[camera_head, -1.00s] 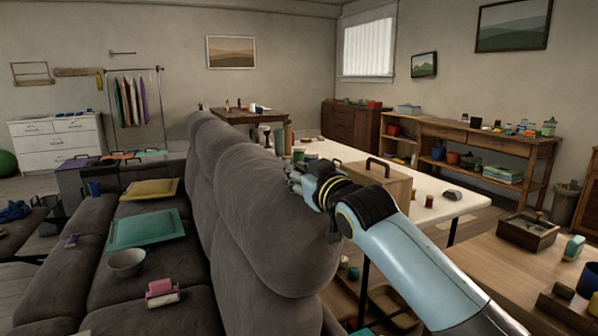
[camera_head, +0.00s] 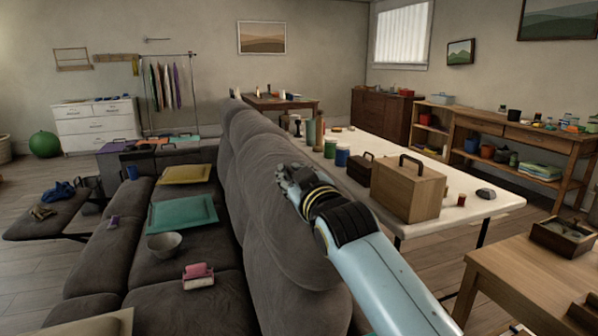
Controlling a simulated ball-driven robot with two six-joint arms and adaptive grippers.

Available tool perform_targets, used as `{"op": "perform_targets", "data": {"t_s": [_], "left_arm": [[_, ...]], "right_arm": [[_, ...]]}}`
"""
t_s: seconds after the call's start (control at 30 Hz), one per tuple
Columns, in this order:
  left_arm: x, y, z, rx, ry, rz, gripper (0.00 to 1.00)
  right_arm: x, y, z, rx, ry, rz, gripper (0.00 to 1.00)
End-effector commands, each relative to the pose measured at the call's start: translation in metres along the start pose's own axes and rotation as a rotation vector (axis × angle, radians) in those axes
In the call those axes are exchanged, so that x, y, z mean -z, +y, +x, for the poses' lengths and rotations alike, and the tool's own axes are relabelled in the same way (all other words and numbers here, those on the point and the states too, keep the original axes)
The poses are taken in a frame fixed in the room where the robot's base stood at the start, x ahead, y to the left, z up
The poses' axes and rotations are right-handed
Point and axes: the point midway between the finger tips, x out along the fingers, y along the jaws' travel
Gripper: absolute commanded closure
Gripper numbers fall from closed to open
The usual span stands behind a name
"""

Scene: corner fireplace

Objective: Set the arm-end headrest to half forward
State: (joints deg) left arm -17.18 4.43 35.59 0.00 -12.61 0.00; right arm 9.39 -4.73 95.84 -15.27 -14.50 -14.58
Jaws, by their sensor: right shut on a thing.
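The grey sofa (camera_head: 195,256) runs away from me, with a row of padded headrests along its back. The nearest headrest (camera_head: 272,228) is a large grey cushion. My right gripper (camera_head: 284,178) is at the top edge of this headrest row and is shut on a headrest. Its fingers hide the exact place of contact. The headrests farther along the back (camera_head: 240,125) stand upright in line. I cannot tell the headrest's exact angle. My left gripper is not in view.
A white table (camera_head: 470,203) with a wooden box (camera_head: 408,190) stands right of the sofa back. A wooden table (camera_head: 525,270) is at the near right.

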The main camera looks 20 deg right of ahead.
Motion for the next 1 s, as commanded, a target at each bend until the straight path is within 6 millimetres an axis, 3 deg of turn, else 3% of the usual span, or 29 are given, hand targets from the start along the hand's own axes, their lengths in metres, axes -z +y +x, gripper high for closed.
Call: {"op": "perform_targets", "data": {"t_s": [0.03,0.07,0.23,0.57,0.67,1.0], "left_arm": [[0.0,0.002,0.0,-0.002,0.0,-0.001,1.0],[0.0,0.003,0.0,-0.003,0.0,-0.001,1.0],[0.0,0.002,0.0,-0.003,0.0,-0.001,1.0],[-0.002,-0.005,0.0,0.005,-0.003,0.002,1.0],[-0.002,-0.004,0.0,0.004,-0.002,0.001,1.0],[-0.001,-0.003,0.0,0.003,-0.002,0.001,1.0]], "right_arm": [[-0.002,-0.001,0.0,0.002,-0.005,0.001,1.0],[-0.002,-0.001,0.0,0.002,-0.005,0.001,0.86],[-0.003,-0.001,-0.001,0.003,-0.006,0.002,0.66],[-0.006,-0.002,-0.005,0.005,-0.011,0.002,0.66],[-0.006,-0.003,-0.018,0.005,-0.012,0.003,0.66],[-0.002,0.0,-0.091,0.0,-0.003,0.003,0.66]]}}
